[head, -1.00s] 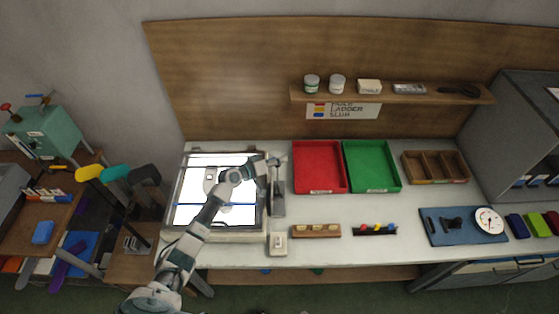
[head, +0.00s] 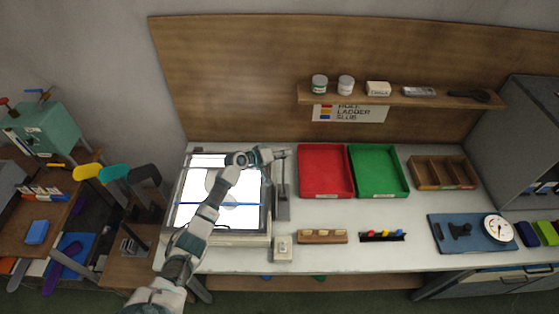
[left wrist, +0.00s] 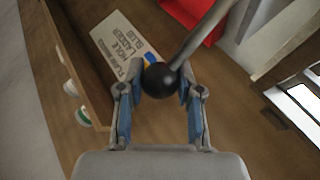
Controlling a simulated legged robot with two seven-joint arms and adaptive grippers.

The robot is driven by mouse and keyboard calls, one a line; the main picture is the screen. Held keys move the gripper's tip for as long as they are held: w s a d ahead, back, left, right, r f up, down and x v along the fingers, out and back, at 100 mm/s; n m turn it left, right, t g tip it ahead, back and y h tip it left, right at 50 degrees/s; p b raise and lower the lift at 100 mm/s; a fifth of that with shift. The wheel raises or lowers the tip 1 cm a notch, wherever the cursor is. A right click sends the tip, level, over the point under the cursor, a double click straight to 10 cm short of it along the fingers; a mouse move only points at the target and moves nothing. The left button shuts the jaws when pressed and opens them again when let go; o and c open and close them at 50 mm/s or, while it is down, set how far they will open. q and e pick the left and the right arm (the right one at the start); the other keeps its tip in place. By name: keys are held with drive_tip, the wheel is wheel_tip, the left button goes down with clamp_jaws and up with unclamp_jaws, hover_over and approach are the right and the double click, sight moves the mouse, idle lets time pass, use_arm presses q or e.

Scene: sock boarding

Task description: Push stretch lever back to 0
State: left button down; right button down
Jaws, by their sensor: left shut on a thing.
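The stretch lever is a thin grey rod with a round black knob (left wrist: 158,79), seen close in the left wrist view. In the head view its narrow grey base (head: 283,205) stands just right of the lit white panel. My left gripper (head: 284,154) is at the upper end of the lever, near the back of the bench. In the left wrist view, the blue-padded fingers of this gripper (left wrist: 159,92) are shut around the knob. The rod runs away to the upper right there. Any scale marks are too small to read. My right gripper is not in view.
The lit panel (head: 240,217) lies under my left arm. A red tray (head: 325,191) and a green tray (head: 378,191) sit right of the lever. A small switch box (head: 283,252) stands in front. The wooden back board (head: 230,80) rises behind.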

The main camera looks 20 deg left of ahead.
use_arm(q)
drive_tip(key=shift+s+d+f, duration=0.1)
drive_tip(key=shift+d+f, duration=0.05)
drive_tip(key=shift+f, duration=0.1)
drive_tip(key=shift+d, duration=0.1)
drive_tip(key=c, duration=1)
unclamp_jaws()
drive_tip(key=shift+o, duration=1.3)
drive_tip(key=shift+w+f, duration=0.1)
drive_tip(key=shift+w, duration=0.45)
drive_tip(key=shift+s+a+r, duration=0.2)
drive_tip(key=shift+s, duration=0.1)
drive_tip(key=v, duration=1.1)
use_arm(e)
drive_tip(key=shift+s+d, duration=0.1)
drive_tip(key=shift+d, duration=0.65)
use_arm(q)
drive_tip(key=shift+a, duration=0.1)
